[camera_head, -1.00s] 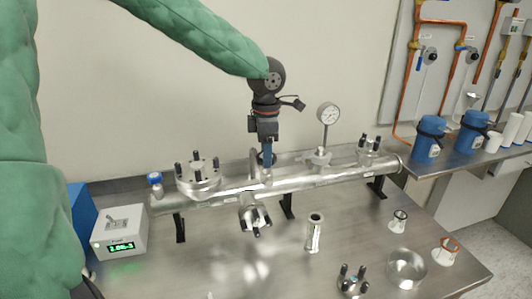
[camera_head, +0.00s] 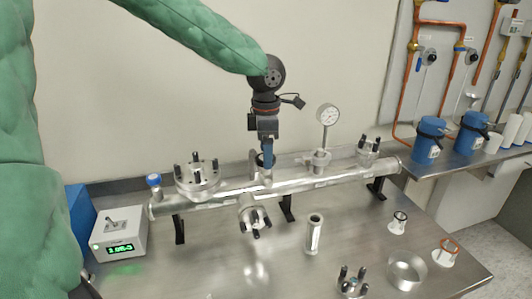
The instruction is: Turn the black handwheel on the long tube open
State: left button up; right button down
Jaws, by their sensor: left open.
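The long metal tube (camera_head: 325,178) lies on black stands across the bench. The black handwheel (camera_head: 258,159) shows as a small dark part at the back of the tube's middle, mostly hidden behind my left gripper. My left gripper (camera_head: 267,178) points straight down at the tube's middle, with its fingertips at or just in front of the handwheel. It is open. I cannot tell whether the fingers touch the wheel. My right gripper is not in view.
A pressure gauge (camera_head: 327,115) rises from the tube right of my gripper. A flange with black bolts (camera_head: 197,178) and a blue knob (camera_head: 154,180) stand left. A controller box (camera_head: 119,236) sits front left. Loose fittings, including a short tube (camera_head: 313,234), lie in front.

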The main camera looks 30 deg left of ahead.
pick_arm(q)
notch_tip(320, 180, up, 7)
jog(key=shift+f, duration=0.1)
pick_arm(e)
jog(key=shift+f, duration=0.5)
